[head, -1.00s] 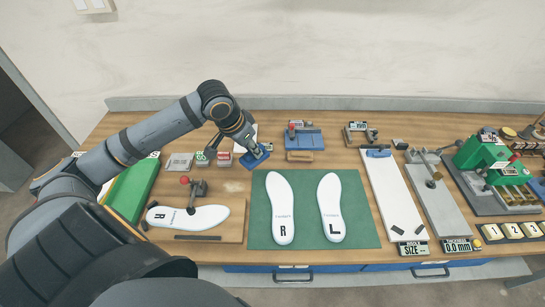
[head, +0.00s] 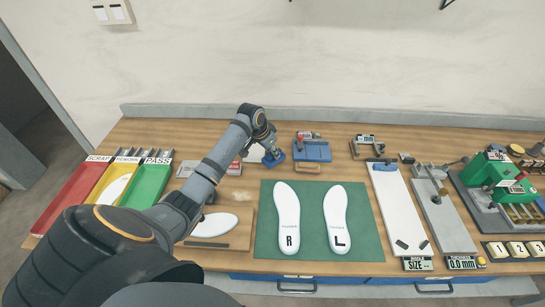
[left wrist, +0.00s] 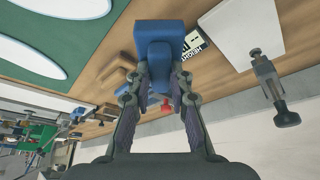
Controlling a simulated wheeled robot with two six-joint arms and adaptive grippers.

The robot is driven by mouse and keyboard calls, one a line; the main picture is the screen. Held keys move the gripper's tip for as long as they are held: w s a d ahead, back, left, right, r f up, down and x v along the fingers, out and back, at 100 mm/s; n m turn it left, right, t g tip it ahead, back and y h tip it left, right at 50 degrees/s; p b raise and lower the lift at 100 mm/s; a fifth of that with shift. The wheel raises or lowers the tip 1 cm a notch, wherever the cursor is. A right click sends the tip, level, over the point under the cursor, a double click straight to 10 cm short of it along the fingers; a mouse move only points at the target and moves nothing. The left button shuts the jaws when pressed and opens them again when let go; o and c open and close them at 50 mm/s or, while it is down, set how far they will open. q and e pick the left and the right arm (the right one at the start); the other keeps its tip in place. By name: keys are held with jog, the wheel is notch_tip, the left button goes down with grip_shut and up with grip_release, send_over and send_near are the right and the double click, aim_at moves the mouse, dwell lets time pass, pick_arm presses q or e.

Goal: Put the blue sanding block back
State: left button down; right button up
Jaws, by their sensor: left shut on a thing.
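The blue sanding block (left wrist: 158,32) is between the fingers of my left gripper (left wrist: 158,88) in the left wrist view, and the gripper is shut on it. In the head view my left gripper (head: 270,148) reaches down at the back of the bench, with the blue block (head: 275,159) at its tip. The block is just left of a blue fixture with a red part (head: 312,149). Whether the block touches the bench I cannot tell. My right gripper is in neither view.
A green mat (head: 312,251) with two white insoles lies in front. A small wooden piece (head: 307,168) lies before the blue fixture. Red, yellow and green trays (head: 146,192) stand at the left. A white board (head: 395,210) and machines fill the right.

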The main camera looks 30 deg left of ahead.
aim_at(272, 159)
pick_arm(q)
notch_tip(272, 159, down, 2)
jog(key=shift+f+p, duration=0.25)
jog(key=shift+p, duration=0.45)
jog(key=shift+f, duration=0.35)
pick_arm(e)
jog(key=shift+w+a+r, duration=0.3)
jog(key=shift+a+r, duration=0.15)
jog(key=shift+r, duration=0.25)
pick_arm(q)
jog(key=shift+f, duration=0.1)
jog(key=shift+f, duration=0.5)
jog(key=c, duration=1.2)
grip_release()
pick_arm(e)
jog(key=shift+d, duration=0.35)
